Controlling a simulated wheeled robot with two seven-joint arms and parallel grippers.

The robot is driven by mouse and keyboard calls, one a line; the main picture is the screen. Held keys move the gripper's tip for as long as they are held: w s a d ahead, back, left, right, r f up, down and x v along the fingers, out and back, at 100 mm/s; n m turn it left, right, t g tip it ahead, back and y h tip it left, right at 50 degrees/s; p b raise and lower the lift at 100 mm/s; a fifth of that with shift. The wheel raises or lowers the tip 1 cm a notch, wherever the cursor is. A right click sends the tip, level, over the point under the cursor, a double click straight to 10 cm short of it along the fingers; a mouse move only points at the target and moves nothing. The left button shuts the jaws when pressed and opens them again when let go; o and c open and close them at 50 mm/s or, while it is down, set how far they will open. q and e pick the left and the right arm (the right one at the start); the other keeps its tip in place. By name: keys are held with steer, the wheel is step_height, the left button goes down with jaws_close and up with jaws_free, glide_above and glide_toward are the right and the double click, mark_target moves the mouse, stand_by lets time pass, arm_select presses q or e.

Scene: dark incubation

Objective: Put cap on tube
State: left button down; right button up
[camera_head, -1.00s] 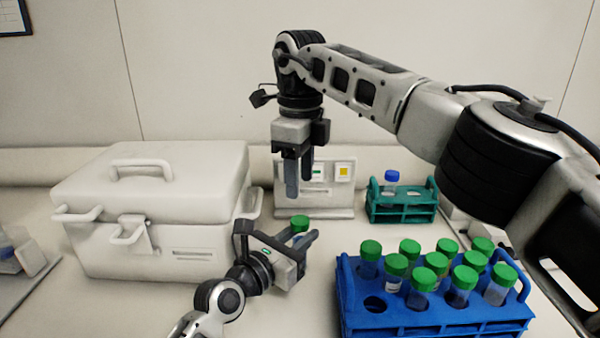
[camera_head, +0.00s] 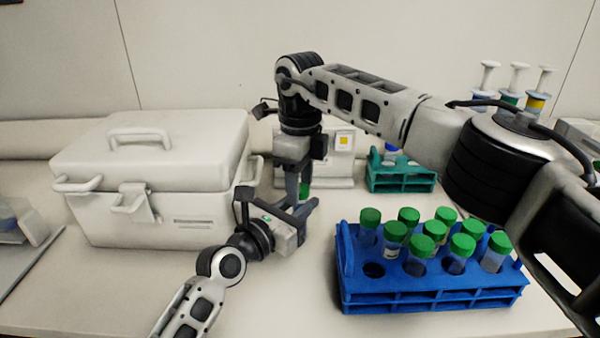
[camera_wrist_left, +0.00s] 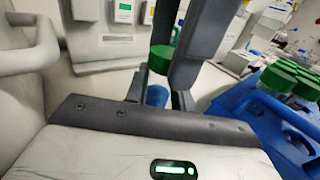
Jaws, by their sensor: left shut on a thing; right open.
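My left gripper (camera_head: 300,213) is shut on a tube, low in front of the white box. The tube (camera_wrist_left: 157,96) shows as a blue patch between the left fingers in the left wrist view. I cannot tell whether cap and tube touch. My right gripper (camera_head: 298,190) points straight down from above, open, its fingertips beside the cap. Its dark fingers (camera_wrist_left: 190,45) reach down close to the cap in the wrist view. The tube's lower part is hidden.
A blue rack (camera_head: 430,300) holds several green-capped tubes at the right. A teal rack (camera_head: 400,180) stands behind it. A white lidded box (camera_head: 150,180) is at the left, and a white device (camera_head: 330,170) stands behind the grippers.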

steer(key=c, duration=1)
steer(key=o, duration=1.1)
steer(key=shift+o, duration=0.2)
step_height(320, 180, up, 12)
